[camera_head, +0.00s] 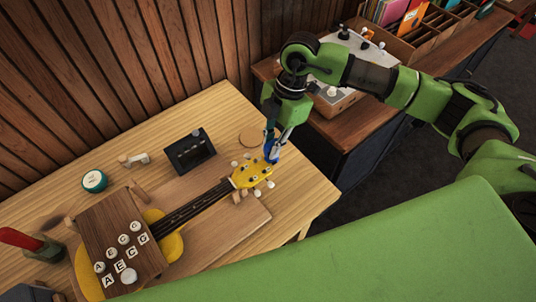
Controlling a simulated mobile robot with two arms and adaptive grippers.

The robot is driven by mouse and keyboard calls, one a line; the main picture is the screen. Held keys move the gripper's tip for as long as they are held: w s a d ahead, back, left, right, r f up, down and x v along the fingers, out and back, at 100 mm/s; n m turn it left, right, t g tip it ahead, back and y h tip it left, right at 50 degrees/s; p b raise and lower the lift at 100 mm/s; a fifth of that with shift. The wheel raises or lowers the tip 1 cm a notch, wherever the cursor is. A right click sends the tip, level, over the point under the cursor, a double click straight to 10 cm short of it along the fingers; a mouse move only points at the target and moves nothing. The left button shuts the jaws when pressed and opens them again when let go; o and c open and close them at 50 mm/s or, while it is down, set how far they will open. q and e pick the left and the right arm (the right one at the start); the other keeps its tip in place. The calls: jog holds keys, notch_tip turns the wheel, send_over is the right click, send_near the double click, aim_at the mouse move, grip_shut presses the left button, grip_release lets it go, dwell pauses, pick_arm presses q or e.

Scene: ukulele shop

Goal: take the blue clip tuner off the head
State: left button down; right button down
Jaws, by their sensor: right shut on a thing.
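A yellow ukulele lies on the light wooden table, with its yellow head (252,174) towards the right. White tuning pegs stick out around the head. The blue clip tuner (271,149) is at the far right end of the head. My right gripper (272,141) points down from above and is shut on the blue clip tuner. I cannot tell whether the tuner still touches the head. My left gripper is not in view.
A wooden block with lettered white knobs (124,240) covers part of the ukulele body. A dark box (189,152), a teal round tin (94,181) and a round wooden disc (251,134) stand on the table (310,190). A counter with bins is behind right.

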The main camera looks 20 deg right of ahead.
jog(key=shift+w+d, duration=0.15)
jog(key=shift+d, duration=0.25)
jog(key=shift+w+d, duration=0.2)
jog(key=shift+d, duration=0.35)
jog(key=shift+w+d, duration=0.15)
jog(key=shift+d, duration=0.4)
jog(key=shift+r, duration=0.15)
jog(key=a+p+v, duration=0.1)
jog(key=p+v, duration=0.4)
jog(key=v, duration=0.2)
jog(key=shift+s+a+r, duration=0.3)
jog(key=shift+a+r, duration=0.05)
dwell(1.7)
dwell(0.4)
